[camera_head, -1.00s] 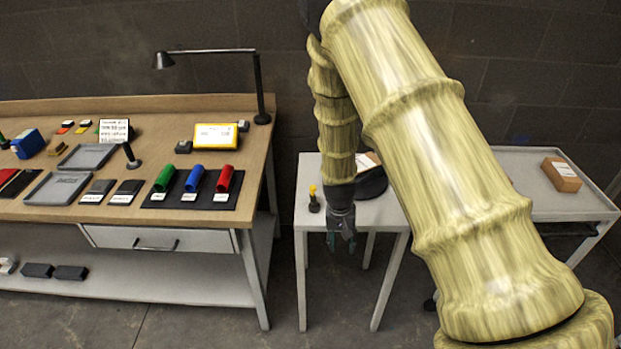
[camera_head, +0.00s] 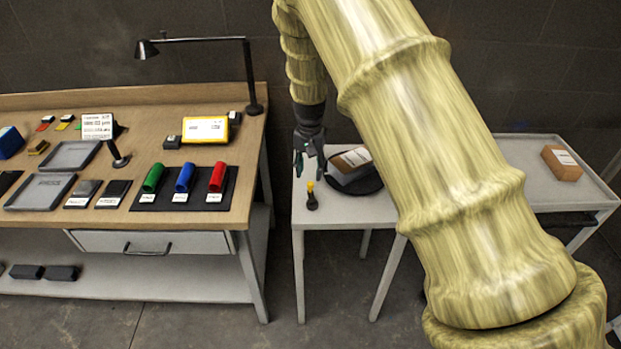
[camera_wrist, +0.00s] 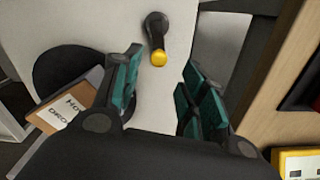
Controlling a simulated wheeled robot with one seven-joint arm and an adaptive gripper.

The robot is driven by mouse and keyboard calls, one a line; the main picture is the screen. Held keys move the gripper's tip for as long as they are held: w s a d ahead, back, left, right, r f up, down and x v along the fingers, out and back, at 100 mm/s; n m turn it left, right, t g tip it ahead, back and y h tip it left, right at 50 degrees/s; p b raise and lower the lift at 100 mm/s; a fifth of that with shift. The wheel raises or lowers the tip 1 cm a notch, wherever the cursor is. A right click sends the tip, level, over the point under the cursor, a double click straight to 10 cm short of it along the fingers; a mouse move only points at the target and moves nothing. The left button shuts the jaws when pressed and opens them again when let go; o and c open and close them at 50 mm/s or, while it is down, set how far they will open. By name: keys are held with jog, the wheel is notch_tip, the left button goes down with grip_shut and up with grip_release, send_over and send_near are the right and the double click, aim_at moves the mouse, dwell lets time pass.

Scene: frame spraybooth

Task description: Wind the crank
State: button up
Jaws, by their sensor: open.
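The crank (camera_head: 311,196) is a small black piece with a yellow knob on the left part of the small white table (camera_head: 325,241). In the wrist view the crank (camera_wrist: 155,28) lies beyond the fingertips, its yellow knob roughly in line with the gap. My gripper (camera_head: 308,160) is open and empty, with teal finger pads. In the head view it appears just above the crank, apart from it. In the wrist view my gripper (camera_wrist: 160,78) has clear space between the fingers. A black round disc (camera_head: 368,188) right of the crank carries a brown labelled box (camera_head: 350,163).
The wooden workbench (camera_head: 130,229) stands left, with a lamp (camera_head: 250,75), a yellow-framed panel (camera_head: 205,131) and red, blue and green cylinders. A grey cart (camera_head: 570,201) with a brown box (camera_head: 562,163) stands right. My arm hides part of the white table.

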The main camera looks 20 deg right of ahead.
aim_at(310, 183)
jog(key=shift+d+f+p, duration=0.1)
jog(key=shift+f+p, duration=0.5)
jog(key=shift+f, duration=2)
grip_shut()
